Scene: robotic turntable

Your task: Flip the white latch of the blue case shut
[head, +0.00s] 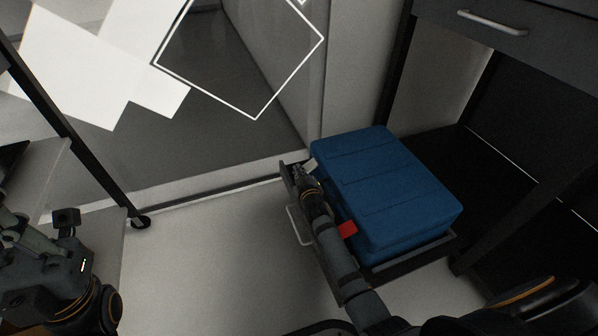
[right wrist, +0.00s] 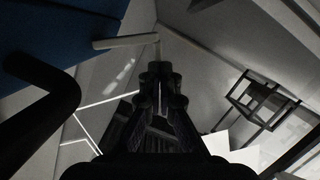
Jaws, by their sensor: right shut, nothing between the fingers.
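The blue case (head: 385,190) lies in a dark, shallow open drawer or tray near the floor. The white latch (right wrist: 125,42) juts out from the blue case (right wrist: 60,25) in the right wrist view. In the head view only a small pale bit of it shows at the case's far left corner (head: 311,165). My right gripper (head: 299,171) is shut and empty beside that corner, its fingertips (right wrist: 160,70) close to the latch; I cannot tell whether they touch.
A red tab (head: 348,229) shows on the case's left side, beside my right forearm. The dark tray (head: 410,258) has a pale handle (head: 298,225) on its left. A dark cabinet (head: 510,50) stands at right. Pale floor is clear left of the tray.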

